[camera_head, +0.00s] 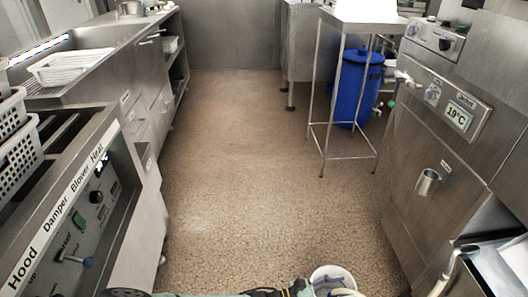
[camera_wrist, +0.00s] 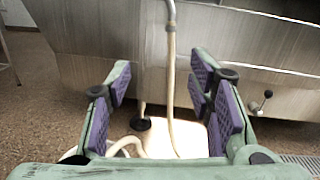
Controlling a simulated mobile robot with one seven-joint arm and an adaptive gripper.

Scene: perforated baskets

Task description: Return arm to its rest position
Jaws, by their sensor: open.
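My gripper (camera_wrist: 160,92) shows in the wrist view with its two green fingers and purple pads spread wide apart. Nothing is held between the pads. Beyond the fingers are a steel cabinet front, a hanging beige hose (camera_wrist: 170,75) and a pale surface low between the fingers. In the head view only a small part of my arm shows at the bottom edge, so the arm's full pose is hidden.
White perforated baskets (camera_head: 18,135) stand on the left counter; another white basket (camera_head: 70,67) sits by the sink. A blue barrel (camera_head: 357,88) stands behind a steel stand (camera_head: 325,130). A white bucket (camera_head: 333,277) is at bottom centre. The middle floor (camera_head: 240,150) is clear.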

